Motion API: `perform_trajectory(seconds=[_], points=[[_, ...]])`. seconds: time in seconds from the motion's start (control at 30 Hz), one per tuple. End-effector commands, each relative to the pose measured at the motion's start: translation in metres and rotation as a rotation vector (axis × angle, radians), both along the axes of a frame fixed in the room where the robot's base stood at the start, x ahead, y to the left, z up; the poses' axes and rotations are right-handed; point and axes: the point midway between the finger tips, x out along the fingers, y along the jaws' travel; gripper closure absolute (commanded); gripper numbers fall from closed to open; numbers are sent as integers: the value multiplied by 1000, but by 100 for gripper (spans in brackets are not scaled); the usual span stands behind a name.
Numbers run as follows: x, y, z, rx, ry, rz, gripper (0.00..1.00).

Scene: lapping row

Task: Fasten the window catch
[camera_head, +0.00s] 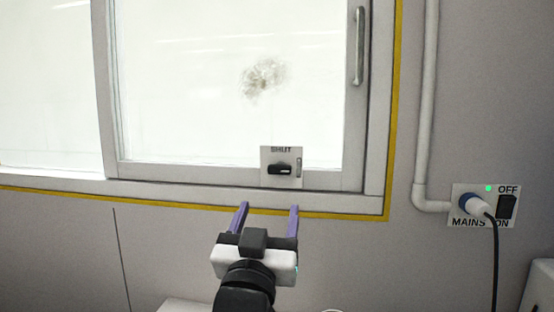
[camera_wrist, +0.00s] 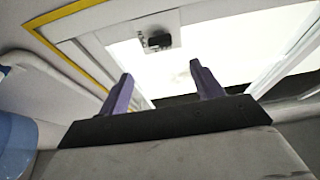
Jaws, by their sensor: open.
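The window catch (camera_head: 279,169) is a small black lever on a pale plate marked SHUT, at the bottom rail of the sliding window pane (camera_head: 215,85). The lever lies roughly level in the head view. In the wrist view the catch (camera_wrist: 158,41) shows beyond the fingertips, near the top. My gripper (camera_head: 268,206) is open and empty, its two purple fingers apart. In the head view it shows below the catch, in front of the lower frame. In the wrist view the gripper (camera_wrist: 160,80) does not touch the catch.
A yellow strip (camera_head: 398,100) borders the window frame. A long vertical handle (camera_head: 359,46) is on the pane's right side. A mains switch plate (camera_head: 484,206) with a plug and dark cable is on the wall at right, beside a pale pipe (camera_head: 423,110).

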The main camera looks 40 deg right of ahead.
Motion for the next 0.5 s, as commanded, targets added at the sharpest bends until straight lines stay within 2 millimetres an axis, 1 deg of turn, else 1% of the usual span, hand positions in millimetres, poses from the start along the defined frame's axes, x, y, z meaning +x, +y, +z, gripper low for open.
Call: perform_trajectory(seconds=[0.03,0.27,0.5], points=[[2,-2,7,2,3,0,34],[7,-8,10,2,3,3,34],[39,-46,28,-1,1,0,34]])
